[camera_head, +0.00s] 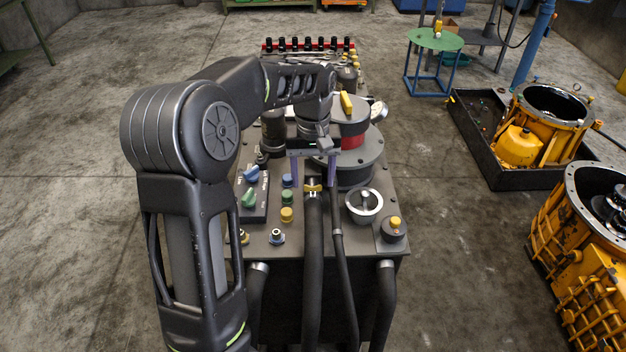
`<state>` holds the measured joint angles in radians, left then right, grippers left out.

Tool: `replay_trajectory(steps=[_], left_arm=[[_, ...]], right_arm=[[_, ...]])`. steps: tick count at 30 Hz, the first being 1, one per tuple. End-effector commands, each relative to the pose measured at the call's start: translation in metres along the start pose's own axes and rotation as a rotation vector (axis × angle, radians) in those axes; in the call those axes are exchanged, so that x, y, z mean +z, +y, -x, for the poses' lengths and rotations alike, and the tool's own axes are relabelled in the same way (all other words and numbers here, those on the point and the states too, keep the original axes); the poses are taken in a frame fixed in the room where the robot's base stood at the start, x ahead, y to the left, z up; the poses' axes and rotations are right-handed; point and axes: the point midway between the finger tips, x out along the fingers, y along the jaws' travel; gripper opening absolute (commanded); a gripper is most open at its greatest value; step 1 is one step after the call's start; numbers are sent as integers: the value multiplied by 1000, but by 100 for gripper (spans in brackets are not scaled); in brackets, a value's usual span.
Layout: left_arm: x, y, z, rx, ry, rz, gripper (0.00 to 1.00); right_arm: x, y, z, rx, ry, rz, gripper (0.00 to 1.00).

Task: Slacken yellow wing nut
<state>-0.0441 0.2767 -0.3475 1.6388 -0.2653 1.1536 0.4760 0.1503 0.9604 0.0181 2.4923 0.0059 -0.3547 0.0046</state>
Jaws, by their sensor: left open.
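A small yellow wing nut (314,188) sits at the top end of a thick black hose on the grey machine top. My left gripper (312,180) comes down from above with its two purple fingers pointing downward. It is open, with one finger on each side of the wing nut as seen from here. I cannot tell whether the fingers touch it. My right gripper is not in view.
Blue, green and yellow knobs (286,215) stand left of the hose. A silver-rimmed round fitting (363,205) and a yellow-capped knob (394,229) stand to its right. A dark cylinder stack (357,162) rises behind. Yellow housings (585,265) stand on the far right.

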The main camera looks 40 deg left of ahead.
Motion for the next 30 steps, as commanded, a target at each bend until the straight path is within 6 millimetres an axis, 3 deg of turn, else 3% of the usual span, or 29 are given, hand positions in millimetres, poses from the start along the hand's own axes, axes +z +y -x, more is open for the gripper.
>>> replay_trajectory(steps=[6,12,30], left_arm=[[-1,0,36,3,6,1,60],[-1,0,60,1,3,0,60],[0,0,62,1,1,0,60]], right_arm=[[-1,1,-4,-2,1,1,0],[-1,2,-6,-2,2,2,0],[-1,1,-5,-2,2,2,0]])
